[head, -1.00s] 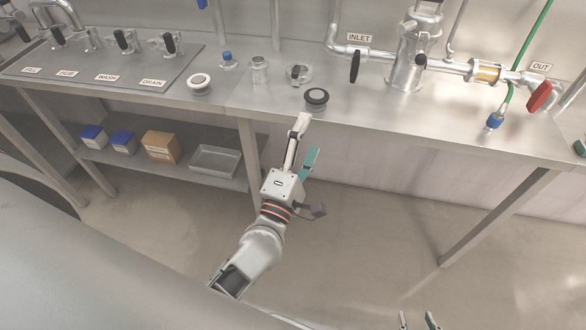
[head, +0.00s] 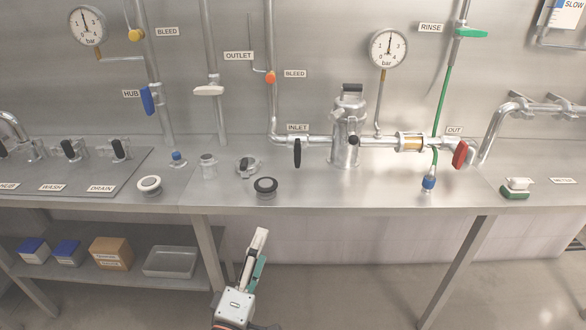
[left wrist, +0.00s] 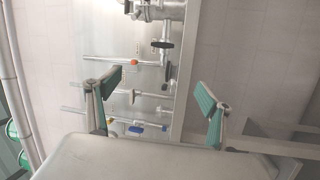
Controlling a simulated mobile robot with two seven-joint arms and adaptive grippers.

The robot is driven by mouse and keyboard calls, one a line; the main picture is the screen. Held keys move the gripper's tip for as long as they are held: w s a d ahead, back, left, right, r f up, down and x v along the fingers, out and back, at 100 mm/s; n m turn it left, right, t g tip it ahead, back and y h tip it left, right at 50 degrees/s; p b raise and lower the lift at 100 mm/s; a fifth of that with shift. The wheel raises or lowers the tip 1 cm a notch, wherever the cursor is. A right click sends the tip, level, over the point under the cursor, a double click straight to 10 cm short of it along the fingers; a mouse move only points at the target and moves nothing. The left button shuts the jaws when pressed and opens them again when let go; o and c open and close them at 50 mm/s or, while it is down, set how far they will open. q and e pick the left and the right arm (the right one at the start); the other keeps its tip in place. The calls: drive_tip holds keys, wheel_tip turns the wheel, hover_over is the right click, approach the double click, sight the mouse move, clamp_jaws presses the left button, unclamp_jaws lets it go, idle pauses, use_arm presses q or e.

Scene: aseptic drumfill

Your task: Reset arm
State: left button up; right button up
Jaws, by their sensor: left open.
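My left gripper (head: 256,258) is in front of the steel bench at its lower front, below the bench edge, with its fingers pointing up toward the wall. In the left wrist view its two green-padded fingers (left wrist: 158,98) stand wide apart with nothing between them. It touches nothing that I can see. My right gripper is outside both current views.
The steel bench (head: 330,198) carries a black-topped cap (head: 265,187), a white-ringed cap (head: 149,186), a filter housing (head: 346,130) and a red-handled valve (head: 460,154). A lower shelf holds blue boxes (head: 67,251), a carton (head: 110,252) and a tray (head: 170,261).

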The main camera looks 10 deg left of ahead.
use_arm(q)
drive_tip(key=s+a+f+m+g, duration=0.1)
drive_tip(key=s+f+m+g, duration=0.2)
drive_tip(key=s+f+m, duration=0.2)
drive_tip(key=s+a+f+m+g, duration=0.2)
drive_tip(key=s+f+m, duration=0.4)
drive_tip(key=f, duration=0.6)
drive_tip(key=s+a+f+m+g, duration=0.2)
drive_tip(key=s+f+m+g, duration=0.2)
drive_tip(key=s+f+m, duration=0.2)
wheel_tip(320, 180, down, 3)
drive_tip(key=shift+s+a+m, duration=0.15)
drive_tip(key=shift+a+m, duration=0.05)
drive_tip(key=shift+m, duration=0.9)
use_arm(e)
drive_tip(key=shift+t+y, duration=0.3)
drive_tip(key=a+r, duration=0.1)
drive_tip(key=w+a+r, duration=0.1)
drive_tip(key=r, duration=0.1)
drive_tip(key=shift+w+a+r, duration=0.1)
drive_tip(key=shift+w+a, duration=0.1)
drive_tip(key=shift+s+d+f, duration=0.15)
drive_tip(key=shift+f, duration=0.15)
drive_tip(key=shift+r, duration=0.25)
